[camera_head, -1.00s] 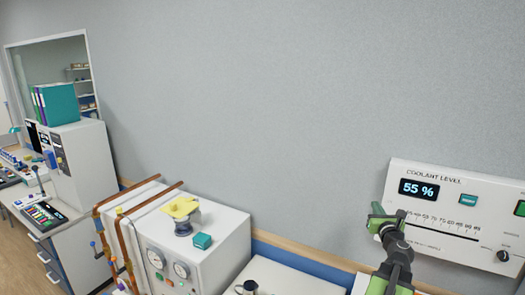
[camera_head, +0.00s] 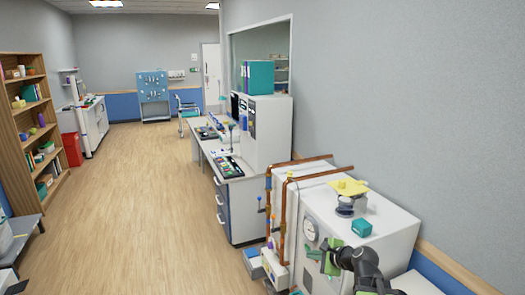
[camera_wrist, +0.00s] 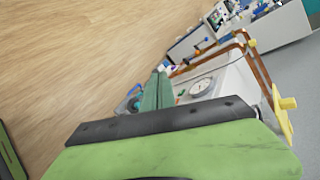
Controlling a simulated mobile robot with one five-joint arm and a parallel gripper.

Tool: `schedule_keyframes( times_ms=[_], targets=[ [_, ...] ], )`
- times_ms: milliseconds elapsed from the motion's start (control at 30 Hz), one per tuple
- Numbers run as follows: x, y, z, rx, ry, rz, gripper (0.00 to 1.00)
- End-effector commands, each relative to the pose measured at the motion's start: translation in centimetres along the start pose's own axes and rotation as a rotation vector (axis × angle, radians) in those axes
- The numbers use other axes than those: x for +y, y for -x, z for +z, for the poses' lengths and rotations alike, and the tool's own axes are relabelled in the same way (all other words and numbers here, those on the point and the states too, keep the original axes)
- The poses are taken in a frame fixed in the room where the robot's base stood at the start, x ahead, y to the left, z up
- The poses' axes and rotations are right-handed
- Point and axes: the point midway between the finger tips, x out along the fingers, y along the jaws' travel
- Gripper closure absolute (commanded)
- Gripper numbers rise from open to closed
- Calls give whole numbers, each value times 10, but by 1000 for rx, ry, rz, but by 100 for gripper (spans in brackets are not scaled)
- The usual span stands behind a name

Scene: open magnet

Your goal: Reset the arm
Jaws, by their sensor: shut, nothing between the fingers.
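My arm with its green and black gripper (camera_head: 330,259) shows at the lower right of the head view, in front of the white machine (camera_head: 385,235) with gauges and copper pipes. In the wrist view my gripper's fingers (camera_wrist: 157,92) are together with nothing between them. The white machine with a round gauge (camera_wrist: 202,87) appears beyond the fingertips there. I cannot tell the exact gap between the gripper and the machine.
A yellow-topped knob (camera_head: 348,188) and a teal block (camera_head: 361,228) are on the machine. A white desk (camera_head: 236,170) with control panels stands beyond it. A wooden shelf (camera_head: 45,130) is at the left. The wooden floor (camera_head: 145,190) between is clear.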

Motion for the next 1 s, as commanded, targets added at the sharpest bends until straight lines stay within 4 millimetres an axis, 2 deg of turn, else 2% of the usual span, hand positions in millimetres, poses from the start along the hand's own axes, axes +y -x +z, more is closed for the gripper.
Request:
schedule_keyframes(
  times_ms=[33, 100, 167, 200, 267, 300, 400, 533, 700, 1000],
  targets=[
    [31, -21, 22, -14, 123, 81, 100],
    [70, -38, 45, -28, 312, 201, 100],
    [105, -47, 60, -40, 493, 315, 100],
    [129, -49, 65, -49, 631, 403, 100],
    [163, -41, 58, -57, 859, 561, 100],
    [174, -27, 43, -58, 983, 662, 100],
    [194, 6, 9, -94, 1216, 879, 100],
    [208, 32, -7, -196, 1392, 1039, 100],
    [211, 35, -6, -261, 1466, 1051, 100],
    [210, 34, -6, -259, 1464, 1047, 100]
  ],
)
